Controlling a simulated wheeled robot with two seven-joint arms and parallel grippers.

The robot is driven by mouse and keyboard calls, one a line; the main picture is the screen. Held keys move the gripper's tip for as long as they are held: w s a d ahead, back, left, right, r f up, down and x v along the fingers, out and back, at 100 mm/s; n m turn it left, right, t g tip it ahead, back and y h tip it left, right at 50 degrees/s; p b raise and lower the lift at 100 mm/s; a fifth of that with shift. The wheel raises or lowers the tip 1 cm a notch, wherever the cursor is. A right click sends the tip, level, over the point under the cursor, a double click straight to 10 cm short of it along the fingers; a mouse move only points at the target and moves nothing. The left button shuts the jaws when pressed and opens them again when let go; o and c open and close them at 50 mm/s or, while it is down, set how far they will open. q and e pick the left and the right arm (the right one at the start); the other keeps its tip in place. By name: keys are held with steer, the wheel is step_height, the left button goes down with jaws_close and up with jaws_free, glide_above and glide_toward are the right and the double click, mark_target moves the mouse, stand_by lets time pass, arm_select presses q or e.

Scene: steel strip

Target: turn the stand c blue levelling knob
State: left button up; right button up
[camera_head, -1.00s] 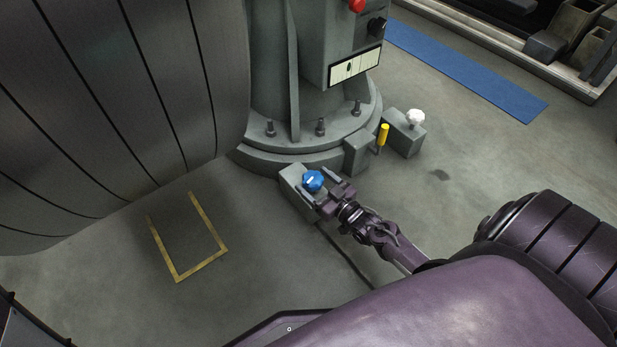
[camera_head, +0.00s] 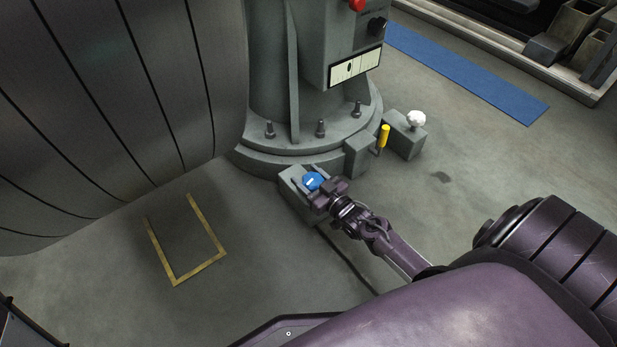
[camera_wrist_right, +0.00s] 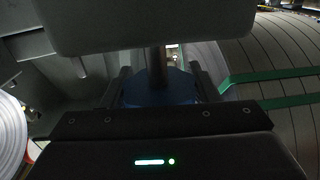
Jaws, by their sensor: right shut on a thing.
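The blue levelling knob (camera_head: 312,180) sits on top of a grey block (camera_head: 289,184) at the foot of the stand (camera_head: 310,158). A white mark shows on its top. My right gripper (camera_head: 313,184) is around the knob, one finger on each side, and shut on it. In the right wrist view the blue knob (camera_wrist_right: 160,90) shows dimly between the two fingers (camera_wrist_right: 162,86). Part of it is hidden behind the gripper body. My left gripper is not in view.
A large ribbed dark surface (camera_head: 110,100) fills the left. A yellow floor marking (camera_head: 202,268) lies below it. The floor at right (camera_head: 480,165) is clear.

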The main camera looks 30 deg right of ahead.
steer(key=shift+r+m+h+p, duration=0.2)
steer(key=shift+m+h+p, duration=0.1)
steer(key=shift+h+p, duration=0.15)
steer(key=shift+d+f+m+h, duration=0.15)
steer(key=shift+m+h, duration=0.25)
steer(key=shift+h, duration=0.25)
steer(key=o, duration=0.9)
steer(key=shift+o, duration=0.2)
